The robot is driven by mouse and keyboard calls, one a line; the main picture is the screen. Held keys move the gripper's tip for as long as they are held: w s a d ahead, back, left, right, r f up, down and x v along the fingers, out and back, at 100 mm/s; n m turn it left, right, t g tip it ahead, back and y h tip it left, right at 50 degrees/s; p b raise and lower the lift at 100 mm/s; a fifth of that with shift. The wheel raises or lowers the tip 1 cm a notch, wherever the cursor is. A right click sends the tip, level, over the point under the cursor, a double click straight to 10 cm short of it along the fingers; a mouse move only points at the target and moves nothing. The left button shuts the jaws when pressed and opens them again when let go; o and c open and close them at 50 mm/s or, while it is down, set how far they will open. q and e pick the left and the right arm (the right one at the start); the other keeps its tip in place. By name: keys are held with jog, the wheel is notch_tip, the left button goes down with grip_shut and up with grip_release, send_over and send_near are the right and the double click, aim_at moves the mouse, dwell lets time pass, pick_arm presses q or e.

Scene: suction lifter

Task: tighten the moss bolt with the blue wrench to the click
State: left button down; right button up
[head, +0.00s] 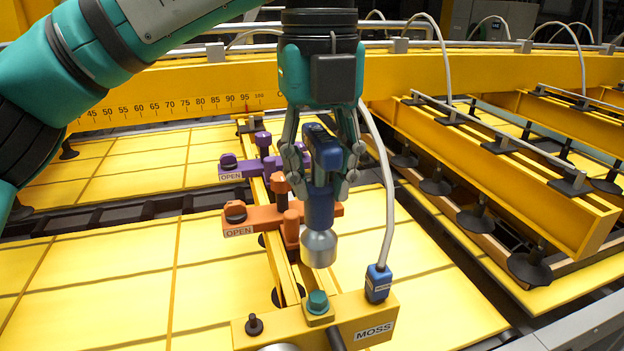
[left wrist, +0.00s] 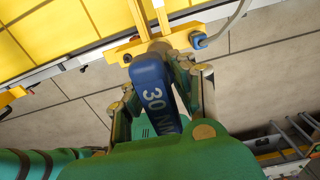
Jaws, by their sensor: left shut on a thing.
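My left gripper (head: 321,172) points down and is shut on the blue wrench (head: 319,205). The wrench has a silver socket (head: 319,248) at its lower end. In the left wrist view the wrench (left wrist: 154,90) shows "30 N" on its blue body between the fingers. The moss bolt (head: 317,301) is a green hex head on a yellow block (head: 362,309) labelled MOSS. The socket appears above and behind the bolt in the head view, apart from it. My right gripper is not in view.
An orange valve (head: 240,217) and a purple valve (head: 232,168), both labelled OPEN, stand behind along the yellow beam. A blue connector (head: 377,283) with a grey cable rises from the MOSS block. Yellow beams with black suction cups (head: 530,268) lie to the right.

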aim_at(319, 169)
pick_arm(q)
jog(key=shift+r, duration=0.1)
jog(key=s, duration=0.1)
jog(key=s+r, duration=0.1)
jog(key=s, duration=0.1)
jog(key=shift+f, duration=0.25)
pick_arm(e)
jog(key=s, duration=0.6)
pick_arm(q)
jog(key=f+b, duration=0.1)
jog(key=w+f+b, duration=0.1)
jog(key=shift+w+f, duration=0.15)
jog(key=shift+f, duration=0.25)
jog(key=shift+f+b, duration=0.9)
jog(key=shift+b, duration=0.15)
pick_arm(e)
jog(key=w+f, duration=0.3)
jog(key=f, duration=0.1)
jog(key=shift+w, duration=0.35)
pick_arm(q)
jog(key=shift+f, duration=0.2)
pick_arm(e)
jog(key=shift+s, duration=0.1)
